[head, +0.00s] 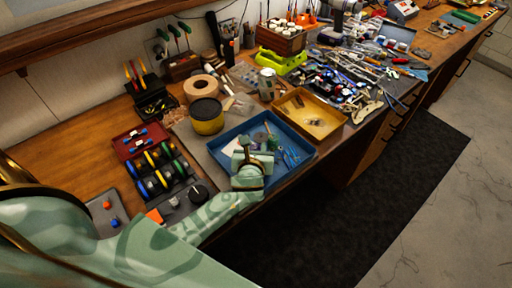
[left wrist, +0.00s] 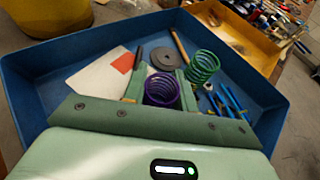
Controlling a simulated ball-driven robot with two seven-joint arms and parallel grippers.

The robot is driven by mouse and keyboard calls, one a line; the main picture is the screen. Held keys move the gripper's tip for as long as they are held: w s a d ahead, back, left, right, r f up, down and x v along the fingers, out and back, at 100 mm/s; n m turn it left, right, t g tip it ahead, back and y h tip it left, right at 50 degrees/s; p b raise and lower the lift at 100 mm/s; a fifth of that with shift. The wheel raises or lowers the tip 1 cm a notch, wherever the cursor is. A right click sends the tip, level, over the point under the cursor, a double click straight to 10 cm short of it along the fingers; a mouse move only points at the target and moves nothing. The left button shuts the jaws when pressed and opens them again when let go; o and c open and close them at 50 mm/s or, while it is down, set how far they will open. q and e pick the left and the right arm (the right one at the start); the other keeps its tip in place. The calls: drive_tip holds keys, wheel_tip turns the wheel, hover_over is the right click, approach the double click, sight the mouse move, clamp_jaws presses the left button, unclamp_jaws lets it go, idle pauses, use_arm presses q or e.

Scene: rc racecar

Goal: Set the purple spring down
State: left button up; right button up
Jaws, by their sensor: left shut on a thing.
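The purple spring (left wrist: 162,91) stands between the two green fingers of my left gripper (left wrist: 160,84) in the left wrist view, and the gripper is shut on it. The gripper is over the blue tray (left wrist: 40,62); whether the spring touches the tray floor cannot be told. In the head view my left gripper (head: 256,148) is over the blue tray (head: 303,164), and the purple spring is hard to make out there. A green spring (left wrist: 203,67) stands just right of the purple one. My right gripper is not in view.
In the tray are a grey disc (left wrist: 165,58), a white card with an orange patch (left wrist: 104,72) and blue-handled tools (left wrist: 230,99). A yellow tray (head: 333,127) adjoins at the right, a yellow tub (head: 207,121) at the left. Several small wheels (head: 152,183) lie further left.

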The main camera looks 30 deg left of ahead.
use_arm(q)
drive_tip(key=o, duration=0.7)
drive_tip(key=shift+c, duration=0.2)
drive_tip(key=shift+r, duration=0.15)
drive_tip(key=p+v, duration=0.2)
drive_tip(key=v, duration=1)
drive_tip(key=shift+d, duration=0.1)
